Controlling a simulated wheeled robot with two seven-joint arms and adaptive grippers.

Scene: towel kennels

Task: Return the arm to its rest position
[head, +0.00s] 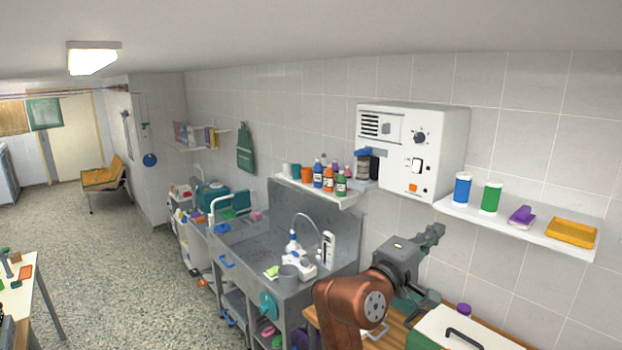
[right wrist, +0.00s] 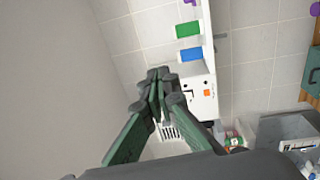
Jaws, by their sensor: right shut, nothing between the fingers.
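My right gripper (head: 436,232) is raised at the right of the head view, in front of the tiled wall and below the white wall unit (head: 412,150). Its copper-coloured arm comes up from the bottom. In the right wrist view its green and dark fingers (right wrist: 158,76) come together at the tips, shut and empty. Behind them in that view are the white wall unit (right wrist: 199,95) and the shelf bottles. My left gripper is not in view.
A wall shelf (head: 520,228) with a blue bottle (head: 462,189), a green bottle (head: 491,198) and a yellow tray (head: 571,233) is right of the gripper. A wooden counter with a green-and-white box (head: 470,330) lies below. A steel sink (head: 262,245) stands left. The floor at left is open.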

